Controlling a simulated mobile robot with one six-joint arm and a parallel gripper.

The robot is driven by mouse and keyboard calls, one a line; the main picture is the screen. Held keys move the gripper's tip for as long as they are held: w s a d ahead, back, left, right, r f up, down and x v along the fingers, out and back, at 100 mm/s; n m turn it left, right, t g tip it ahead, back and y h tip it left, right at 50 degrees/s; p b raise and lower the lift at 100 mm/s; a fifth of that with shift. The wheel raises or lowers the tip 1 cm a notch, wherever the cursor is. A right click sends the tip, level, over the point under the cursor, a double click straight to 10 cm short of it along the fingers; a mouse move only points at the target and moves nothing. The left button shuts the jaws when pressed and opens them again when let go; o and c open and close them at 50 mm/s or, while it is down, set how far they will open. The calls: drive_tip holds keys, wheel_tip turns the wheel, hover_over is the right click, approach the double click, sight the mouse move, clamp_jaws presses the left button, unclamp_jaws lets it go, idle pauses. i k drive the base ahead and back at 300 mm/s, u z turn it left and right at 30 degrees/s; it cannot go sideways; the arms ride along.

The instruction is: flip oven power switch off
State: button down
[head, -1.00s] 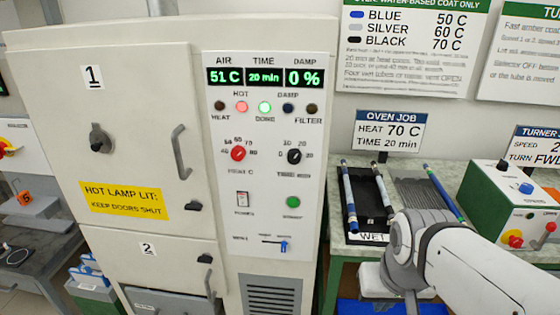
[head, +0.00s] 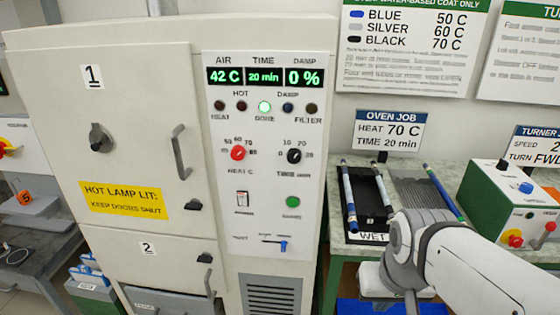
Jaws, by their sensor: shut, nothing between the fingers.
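The oven (head: 140,50) stands at the left and centre, with its white control panel (head: 262,180) facing me. The power switch (head: 242,201) is a small white rocker with a red mark near its top, low on the panel's left side. Its exact tilt is too small to tell. The green DONE lamp (head: 264,107) is lit and the HOT lamp (head: 242,107) is dark. The display (head: 264,76) reads 42 C, 20 min and 0 %. My arm shows at the lower right, well apart from the switch. Its gripper fingers do not show.
The oven doors, 1 (head: 130,130) and 2 (head: 150,262), are shut, with protruding handles. Right of the oven, a green table holds a black WET tray (head: 372,210) with rods and a green turner box (head: 510,200). The space before the panel is clear.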

sight(243, 197)
drive_tip(key=z, duration=0.7)
drive_tip(key=k, duration=1.25)
drive_tip(key=u, duration=0.65)
drive_tip(key=i, duration=1)
